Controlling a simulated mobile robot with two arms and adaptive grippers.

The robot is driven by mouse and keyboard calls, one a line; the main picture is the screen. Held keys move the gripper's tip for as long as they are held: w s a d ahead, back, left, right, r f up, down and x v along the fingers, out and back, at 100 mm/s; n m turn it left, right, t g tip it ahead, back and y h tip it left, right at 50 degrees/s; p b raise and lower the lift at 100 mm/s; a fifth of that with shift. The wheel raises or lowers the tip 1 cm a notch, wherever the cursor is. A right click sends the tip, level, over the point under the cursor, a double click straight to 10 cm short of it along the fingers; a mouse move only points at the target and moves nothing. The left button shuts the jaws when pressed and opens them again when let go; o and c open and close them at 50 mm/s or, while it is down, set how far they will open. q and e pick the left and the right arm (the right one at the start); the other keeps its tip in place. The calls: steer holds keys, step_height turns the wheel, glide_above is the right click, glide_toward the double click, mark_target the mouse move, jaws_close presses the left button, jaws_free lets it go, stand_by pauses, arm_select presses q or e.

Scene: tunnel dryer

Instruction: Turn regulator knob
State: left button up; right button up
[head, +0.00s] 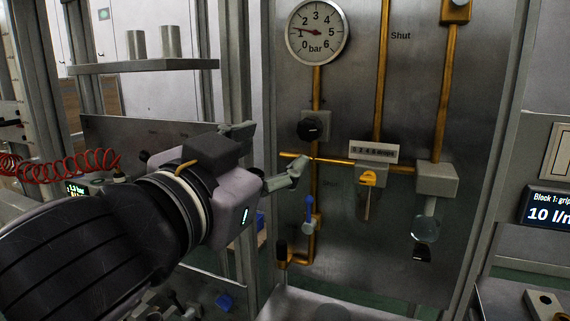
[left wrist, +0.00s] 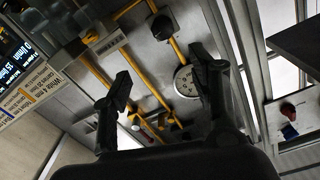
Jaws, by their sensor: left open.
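The black round regulator knob (head: 310,129) sits on the brass pipe below the round pressure gauge (head: 317,31), whose needle points near 1 bar. The knob also shows at the top of the left wrist view (left wrist: 162,26), and the gauge (left wrist: 186,81) is partly behind a finger there. My left gripper (head: 270,153) is open and empty, left of and slightly below the knob in the head view, apart from it. In the left wrist view its fingers (left wrist: 160,78) are spread with the panel beyond. My right gripper is not in view.
Brass pipes cross the metal panel (head: 345,95). Below the knob are a blue-handled valve (head: 310,210), a yellow-handled valve (head: 369,179) and a grey block with a clear bowl (head: 436,182). A shelf (head: 145,66) with two metal cylinders stands left. A display (head: 548,206) is right.

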arm_select(q)
glide_toward(307, 131)
steer(key=p+x, duration=0.2)
steer(key=x, duration=0.7)
steer(key=shift+w+r, duration=0.1)
steer(key=shift+w, duration=0.2)
steer(key=shift+w+d+p, duration=0.2)
steer(key=shift+w+p, duration=0.1)
steer(key=shift+w, duration=0.15)
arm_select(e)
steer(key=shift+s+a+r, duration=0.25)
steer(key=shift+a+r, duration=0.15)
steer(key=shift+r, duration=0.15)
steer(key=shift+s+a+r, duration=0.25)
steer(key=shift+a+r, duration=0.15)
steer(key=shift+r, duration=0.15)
arm_select(q)
steer(key=shift+c, duration=0.5)
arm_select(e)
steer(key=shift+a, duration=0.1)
arm_select(q)
steer(key=c, duration=1.1)
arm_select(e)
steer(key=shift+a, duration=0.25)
